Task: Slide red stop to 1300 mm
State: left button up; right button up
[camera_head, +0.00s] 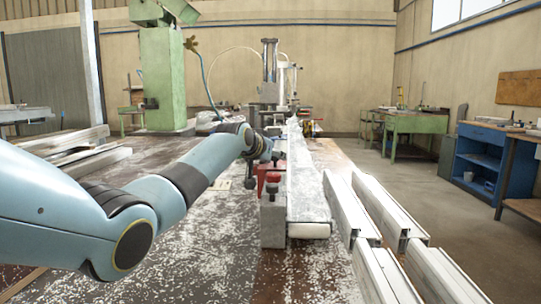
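The red stop (272,177) sits on the long rail (274,222) along the left side of the bench's narrow bed. It shows as a small red block with a dark part below it. My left arm reaches in from the left, and its wrist ends just behind and above the red stop. My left gripper (276,157) is small and dark there, close to the stop. I cannot tell whether it touches the stop or whether its fingers are open. Any scale marks on the rail are too small to read. My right gripper is not in view.
The pale bed (305,190) runs away from me to a clamp machine (270,75). Long aluminium profiles (350,208) lie to its right, and more profiles (85,150) lie at left. A green column (162,80) stands behind my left arm. White chips cover the dark surface.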

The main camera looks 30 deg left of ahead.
pick_arm(q)
jog(key=v, duration=1.2)
